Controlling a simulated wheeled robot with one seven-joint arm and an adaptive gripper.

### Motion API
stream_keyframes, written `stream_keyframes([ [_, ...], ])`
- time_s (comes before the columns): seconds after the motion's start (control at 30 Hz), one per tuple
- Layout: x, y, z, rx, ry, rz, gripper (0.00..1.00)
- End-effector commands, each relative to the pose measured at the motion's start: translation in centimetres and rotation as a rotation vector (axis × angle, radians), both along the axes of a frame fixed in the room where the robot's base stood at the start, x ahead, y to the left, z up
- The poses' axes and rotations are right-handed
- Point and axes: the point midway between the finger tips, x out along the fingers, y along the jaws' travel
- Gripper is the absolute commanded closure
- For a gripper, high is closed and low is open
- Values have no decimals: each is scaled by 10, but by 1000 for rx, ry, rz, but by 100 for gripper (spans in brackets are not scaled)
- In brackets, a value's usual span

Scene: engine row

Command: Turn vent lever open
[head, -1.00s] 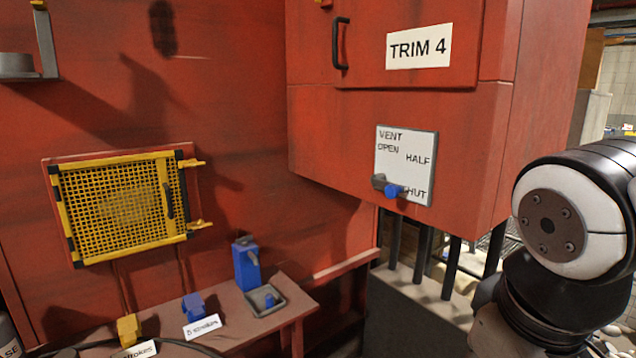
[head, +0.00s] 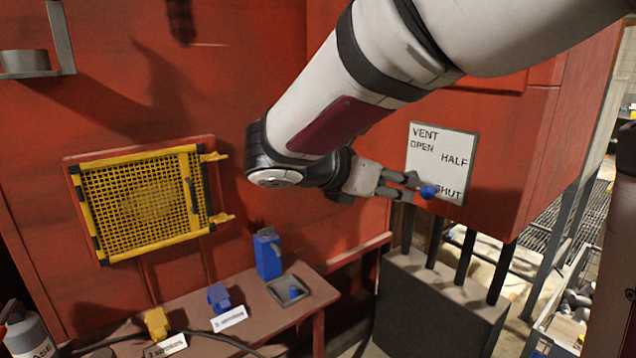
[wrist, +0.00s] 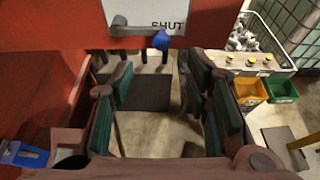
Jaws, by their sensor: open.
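The vent panel (head: 436,150) is a white plate on the red cabinet, marked VENT, OPEN, HALF and SHUT. The vent lever's blue tip (head: 429,191) is at the SHUT mark in the head view; my gripper partly hides the rest. In the wrist view the lever shows a grey hub, a grey bar and the blue tip (wrist: 161,40), at the top of the picture beside SHUT. My gripper (head: 402,187) is open and close to the lever. In the wrist view its fingers (wrist: 155,85) are spread apart with nothing between them; I cannot tell whether they touch the lever.
A yellow mesh hatch (head: 145,202) is on the red wall at left. A bench (head: 190,318) below holds a blue device (head: 268,253) and a small tray (head: 289,292). A dark grey block (head: 437,305) with upright bars stands below the vent panel.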

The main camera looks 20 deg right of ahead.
Motion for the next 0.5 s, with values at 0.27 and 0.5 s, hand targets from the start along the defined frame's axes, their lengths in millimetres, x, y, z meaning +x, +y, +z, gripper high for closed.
stream_keyframes([
  [0.27, 15, -49, -22, 1, 2, -7, 56],
  [0.5, 29, -85, -38, 3, 1, -6, 56],
])
